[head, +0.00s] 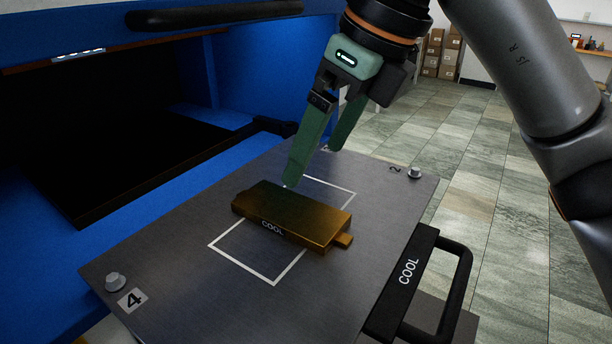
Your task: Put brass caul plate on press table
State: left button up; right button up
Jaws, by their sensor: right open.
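The brass caul plate (290,214), a gold-brown block marked COOL with a small tab at its right end, lies flat on a dark grey plate-like table (190,262). It sits across a white outlined rectangle on that table, covering part of the outline. My right gripper (311,168), with green fingers, is open and empty just above and behind the brass plate. The nearer fingertip is close to the plate's back edge; I cannot tell whether it touches. My left gripper is not in view.
A blue press frame (265,60) with a dark opening stands at the left. The table has bolts at its corners, such as one (115,281) by the label 4. A black handle (455,295) marked COOL sticks out at the right. Tiled floor (490,200) lies beyond, with boxes (442,52) at the back.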

jog(key=v, duration=0.2)
jog(key=shift+d+r, duration=0.15)
jog(key=shift+r, duration=0.25)
jog(key=shift+c, duration=0.2)
dwell(0.9)
